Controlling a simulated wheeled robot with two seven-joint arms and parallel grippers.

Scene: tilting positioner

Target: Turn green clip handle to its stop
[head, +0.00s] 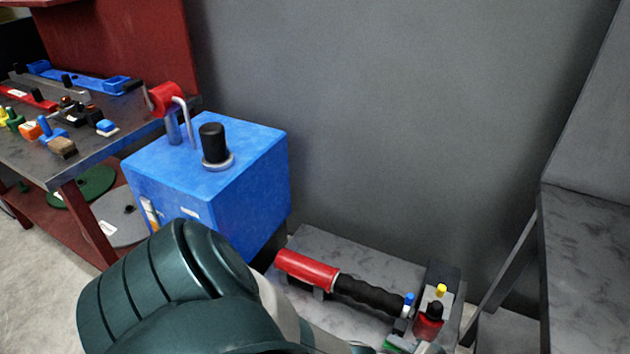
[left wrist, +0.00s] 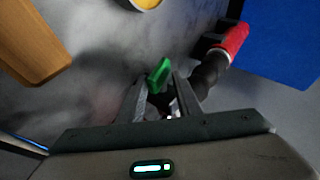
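The green clip handle (left wrist: 159,74) is in the middle of the left wrist view, between the fingertips of my left gripper (left wrist: 161,84). The fingers stand apart, one on each side of it, with a visible gap on the right side; whether the left finger touches it I cannot tell. In the head view, a small green part (head: 398,344) shows at the bottom edge beside the black-gripped tool. There my left arm covers the lower middle, and its fingers are hidden or cut off. My right gripper is in neither view.
A red tool with a black grip (head: 308,270) lies close to the green part. A red-and-black piece (head: 430,320) stands just right of it. A blue box (head: 235,185) stands behind my left arm. A grey wall (head: 400,110) closes the back.

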